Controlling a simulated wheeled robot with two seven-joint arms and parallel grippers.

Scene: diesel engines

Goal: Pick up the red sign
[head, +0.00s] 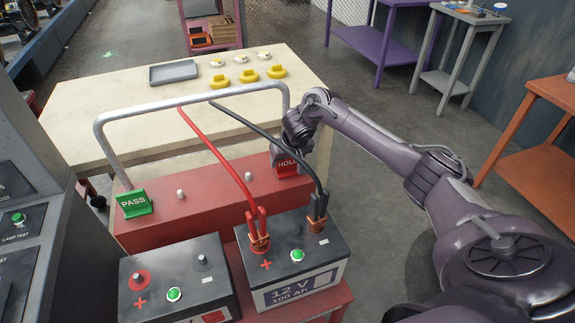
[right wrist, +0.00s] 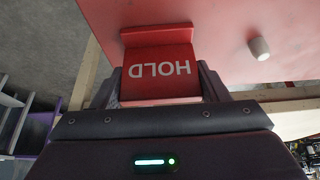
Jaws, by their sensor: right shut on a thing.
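The red sign (head: 286,164) reads HOLD and stands at the right end of the red cart's top in the head view. In the right wrist view the sign (right wrist: 160,66) shows upside down between the two fingers. My right gripper (head: 300,145) reaches it from the upper right and is shut on it; in the right wrist view the gripper (right wrist: 160,92) has a finger at each side of the sign. The sign still appears to be at the red surface; I cannot tell whether it touches it. My left gripper is not in view.
A green PASS sign (head: 134,204) stands at the cart's left end. A grey handle bar (head: 190,99) arches over the red cart (head: 200,192). A cream table (head: 130,107) with a grey tray (head: 173,72) is behind.

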